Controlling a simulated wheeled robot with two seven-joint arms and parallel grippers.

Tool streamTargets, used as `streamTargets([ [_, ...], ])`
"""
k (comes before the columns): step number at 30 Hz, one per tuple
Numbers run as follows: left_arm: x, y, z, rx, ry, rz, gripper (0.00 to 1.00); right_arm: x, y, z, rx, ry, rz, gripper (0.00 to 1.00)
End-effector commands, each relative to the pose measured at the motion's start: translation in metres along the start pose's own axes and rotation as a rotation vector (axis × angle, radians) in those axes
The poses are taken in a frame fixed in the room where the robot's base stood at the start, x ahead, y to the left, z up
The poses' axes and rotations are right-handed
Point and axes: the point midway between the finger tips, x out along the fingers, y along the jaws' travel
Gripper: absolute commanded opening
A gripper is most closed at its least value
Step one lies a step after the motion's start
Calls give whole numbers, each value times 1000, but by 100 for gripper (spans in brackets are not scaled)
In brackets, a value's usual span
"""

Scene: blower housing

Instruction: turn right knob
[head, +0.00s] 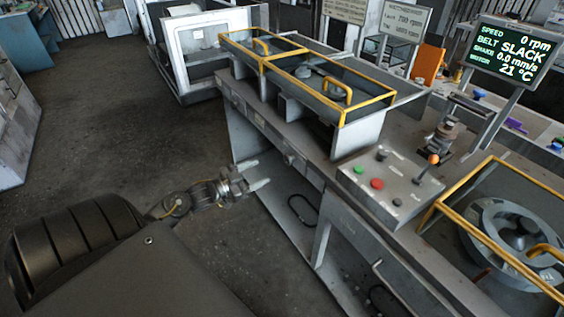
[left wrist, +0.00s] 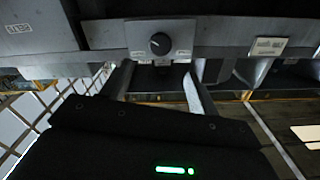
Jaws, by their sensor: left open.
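A black round knob (left wrist: 160,44) on a pale plate shows in the left wrist view, on the front face of the grey bench. It sits just beyond and between my left gripper's fingertips (left wrist: 158,72), apart from them. In the head view my left gripper (head: 255,174) is open and empty, beside the front of the bench (head: 262,118). A small plate (head: 289,158) on the bench front lies to its right; its knob is too small to make out. I cannot tell whether this is the right knob. My right gripper is out of view.
A control box (head: 390,185) with green and red buttons and dark knobs stands on the bench. Yellow-framed guards (head: 340,105) cover parts of it. A screen (head: 510,52) reads 0 rpm and BELT SLACK. The floor (head: 110,120) at left is clear.

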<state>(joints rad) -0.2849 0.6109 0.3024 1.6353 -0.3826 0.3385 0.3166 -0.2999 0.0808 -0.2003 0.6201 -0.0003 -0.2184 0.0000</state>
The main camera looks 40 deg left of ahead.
Motion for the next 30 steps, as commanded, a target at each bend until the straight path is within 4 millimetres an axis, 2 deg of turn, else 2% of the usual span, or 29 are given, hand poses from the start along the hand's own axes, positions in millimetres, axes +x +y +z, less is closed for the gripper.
streamTargets([
  [12,72,-1,-2,-1,2,-3,60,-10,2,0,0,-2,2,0],
  [16,90,-1,-1,0,-1,-2,60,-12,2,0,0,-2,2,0],
  [21,102,0,0,0,-2,-1,60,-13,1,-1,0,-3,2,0],
  [30,104,0,1,1,-2,-1,60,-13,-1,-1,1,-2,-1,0],
])
